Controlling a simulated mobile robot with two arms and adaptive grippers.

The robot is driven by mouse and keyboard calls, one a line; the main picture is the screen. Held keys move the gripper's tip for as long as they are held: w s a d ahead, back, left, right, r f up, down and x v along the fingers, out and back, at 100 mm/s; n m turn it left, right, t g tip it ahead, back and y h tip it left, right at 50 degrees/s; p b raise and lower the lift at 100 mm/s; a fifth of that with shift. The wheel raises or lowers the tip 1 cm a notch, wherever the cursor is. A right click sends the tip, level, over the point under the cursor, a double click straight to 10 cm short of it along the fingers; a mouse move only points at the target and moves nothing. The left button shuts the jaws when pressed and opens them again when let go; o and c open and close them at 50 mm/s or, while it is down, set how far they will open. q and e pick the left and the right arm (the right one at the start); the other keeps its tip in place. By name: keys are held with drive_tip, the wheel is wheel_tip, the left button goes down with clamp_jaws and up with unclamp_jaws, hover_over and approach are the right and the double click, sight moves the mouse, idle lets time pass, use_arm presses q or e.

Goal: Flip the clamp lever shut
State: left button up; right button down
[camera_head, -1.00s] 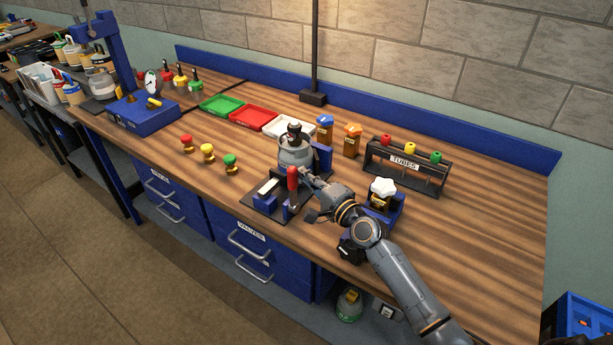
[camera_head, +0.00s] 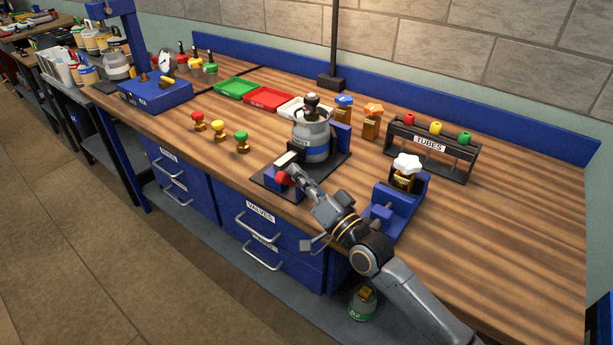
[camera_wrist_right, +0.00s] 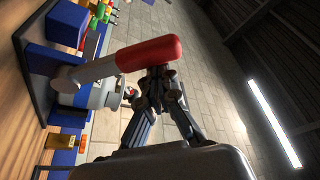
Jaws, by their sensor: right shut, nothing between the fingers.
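The clamp stands on a black base plate (camera_head: 333,167) near the front edge of the bench. Its lever has a red handle (camera_head: 283,177), now low and partly hidden behind my right gripper (camera_head: 292,171). A grey canister (camera_head: 312,140) with a blue band stands upright in the clamp. In the right wrist view the red handle (camera_wrist_right: 150,54) and its grey lever arm (camera_wrist_right: 92,71) show large. My right gripper (camera_wrist_right: 160,82) is shut and empty, its fingertips right against or very near the handle; I cannot tell if they touch. My left gripper is out of view.
A blue fixture (camera_head: 397,205) with a white-knobbed valve stands right of my right arm. A tubes rack (camera_head: 432,152) is behind it. Several valves with coloured knobs (camera_head: 219,131) stand left of the clamp. The right bench end is clear.

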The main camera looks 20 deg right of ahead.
use_arm(q)
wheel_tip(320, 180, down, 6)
drive_tip(key=b, duration=0.4)
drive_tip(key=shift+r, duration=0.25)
use_arm(e)
drive_tip(key=f+n+y, duration=0.1)
drive_tip(key=n, duration=0.1)
drive_tip(key=s+a+f+n, duration=0.1)
drive_tip(key=n, duration=0.1)
drive_tip(key=s+a+f+n+y, duration=0.1)
drive_tip(key=n, duration=0.1)
drive_tip(key=shift+a+f+y, duration=0.2)
drive_tip(key=shift+f+y, duration=0.1)
drive_tip(key=shift+f, duration=0.05)
use_arm(q)
drive_tip(key=shift+b, duration=0.3)
use_arm(e)
drive_tip(key=shift+f+n, duration=0.2)
drive_tip(key=shift+n, duration=0.1)
wheel_tip(320, 180, up, 6)
drive_tip(key=w+f+p, duration=0.1)
drive_tip(key=p, duration=0.3)
use_arm(q)
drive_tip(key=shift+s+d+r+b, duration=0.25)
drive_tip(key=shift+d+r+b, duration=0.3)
drive_tip(key=shift+b, duration=0.85)
use_arm(e)
drive_tip(key=v, duration=1.1)
drive_tip(key=shift+w+d, duration=0.25)
drive_tip(key=shift+d, duration=0.1)
